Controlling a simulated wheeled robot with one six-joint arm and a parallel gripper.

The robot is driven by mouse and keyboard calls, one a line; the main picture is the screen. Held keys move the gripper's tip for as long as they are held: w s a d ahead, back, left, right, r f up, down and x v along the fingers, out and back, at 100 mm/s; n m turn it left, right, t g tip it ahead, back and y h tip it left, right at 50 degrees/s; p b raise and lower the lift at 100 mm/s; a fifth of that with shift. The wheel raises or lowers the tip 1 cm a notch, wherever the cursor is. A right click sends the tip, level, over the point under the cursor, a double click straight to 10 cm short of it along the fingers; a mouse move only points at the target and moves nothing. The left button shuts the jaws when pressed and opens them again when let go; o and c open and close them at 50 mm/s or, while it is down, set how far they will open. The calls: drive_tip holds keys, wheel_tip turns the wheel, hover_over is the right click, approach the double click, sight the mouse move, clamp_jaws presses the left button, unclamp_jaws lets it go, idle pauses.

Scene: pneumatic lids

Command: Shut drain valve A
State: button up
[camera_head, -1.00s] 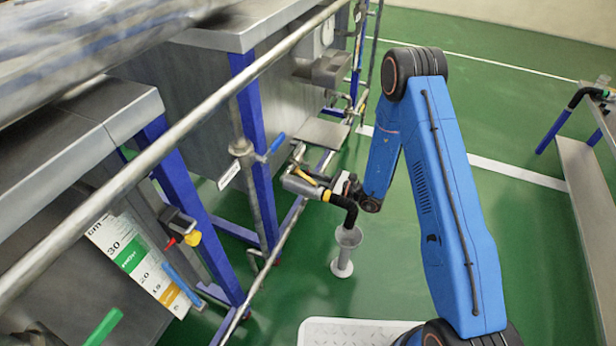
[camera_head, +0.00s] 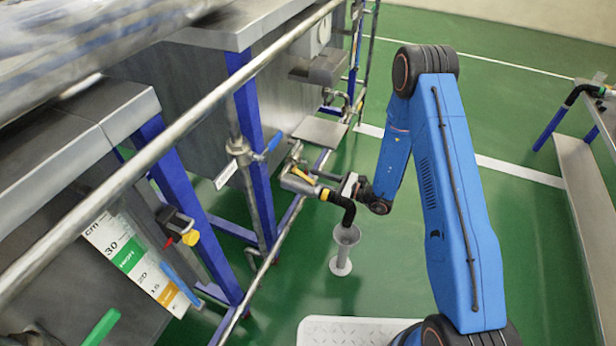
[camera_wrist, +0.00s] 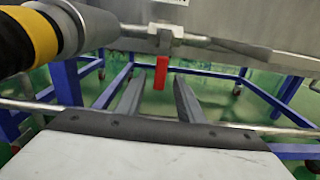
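A red lever (camera_wrist: 161,72) hangs straight down from a small metal valve (camera_wrist: 165,36) on a pipe in the wrist view. No readable label shows whether it is drain valve A. My gripper (camera_wrist: 157,100) has its two dark fingers apart with nothing between them. The red lever appears between and beyond the fingertips, and no contact is visible. In the head view my gripper's pale body (camera_head: 347,185) is beside the black elbow hose (camera_head: 345,207) and the metal pipe fitting with a yellow lever (camera_head: 302,177). The red lever cannot be made out there.
A grey funnel (camera_head: 346,236) stands on the green floor below the hose. A long steel rail (camera_head: 185,123) crosses the left. A blue-handled valve (camera_head: 272,143) and a red-and-yellow fitting (camera_head: 182,231) are on the left. A black pipe with a yellow band (camera_wrist: 38,42) is close at the wrist view's upper left.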

drive_tip(key=v, duration=1.3)
drive_tip(key=shift+d, duration=0.2)
drive_tip(key=s+r+n+g+h, duration=0.2)
drive_tip(key=s+r+n+g, duration=0.45)
drive_tip(key=r, duration=0.55)
drive_tip(key=s+r+n+g+h, duration=0.3)
drive_tip(key=s+r+n, duration=0.4)
drive_tip(key=s+r, duration=0.35)
drive_tip(key=s+d+r+n+t+h, duration=0.8)
drive_tip(key=s+d+r+h, duration=0.4)
drive_tip(key=s+d+r, duration=0.2)
drive_tip(key=s+d, duration=0.2)
drive_tip(key=d, duration=0.2)
drive_tip(key=shift+n, duration=0.35)
drive_tip(key=shift+s+r, duration=0.1)
